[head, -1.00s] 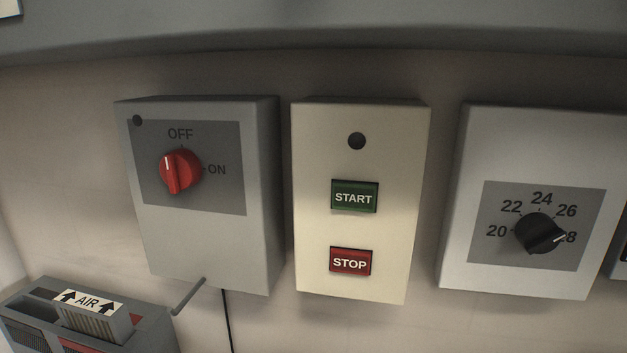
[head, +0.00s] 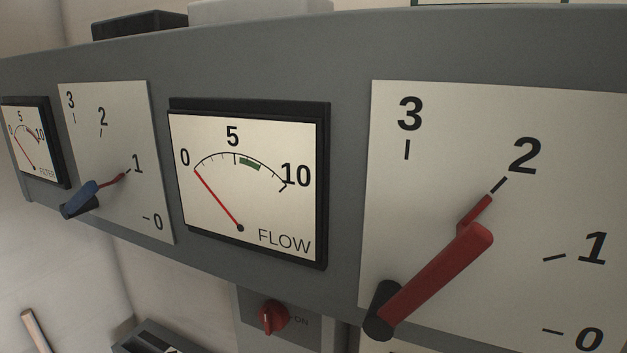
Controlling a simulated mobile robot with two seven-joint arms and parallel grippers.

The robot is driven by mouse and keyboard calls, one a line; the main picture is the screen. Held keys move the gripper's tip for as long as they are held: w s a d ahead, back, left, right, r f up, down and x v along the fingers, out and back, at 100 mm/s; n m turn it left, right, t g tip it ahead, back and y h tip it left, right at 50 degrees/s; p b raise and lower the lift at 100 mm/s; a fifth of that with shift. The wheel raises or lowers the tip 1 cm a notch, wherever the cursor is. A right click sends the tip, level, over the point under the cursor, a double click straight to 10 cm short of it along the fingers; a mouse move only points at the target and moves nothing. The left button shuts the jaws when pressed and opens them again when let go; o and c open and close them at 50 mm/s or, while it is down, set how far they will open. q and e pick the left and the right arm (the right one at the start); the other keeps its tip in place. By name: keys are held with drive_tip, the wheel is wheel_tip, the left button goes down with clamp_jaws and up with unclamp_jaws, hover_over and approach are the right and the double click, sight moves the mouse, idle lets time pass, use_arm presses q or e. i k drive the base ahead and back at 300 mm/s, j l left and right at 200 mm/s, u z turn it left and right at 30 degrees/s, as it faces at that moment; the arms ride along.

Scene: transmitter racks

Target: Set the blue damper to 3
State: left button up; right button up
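The blue damper lever (head: 80,198) is at the left in the head view, on a white scale plate (head: 120,125) marked 0 to 3. Its thin red pointer (head: 112,181) points at 1. Neither of my grippers is in the head view.
A FLOW meter (head: 248,185) in the middle has its needle at 0. A red lever (head: 440,270) at the right points at 2 on its own scale plate. A FILTER meter (head: 33,145) is at the far left. A red rotary switch (head: 273,317) is below the panel.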

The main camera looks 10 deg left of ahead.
sight(85, 200)
drive_tip(key=u, duration=1.35)
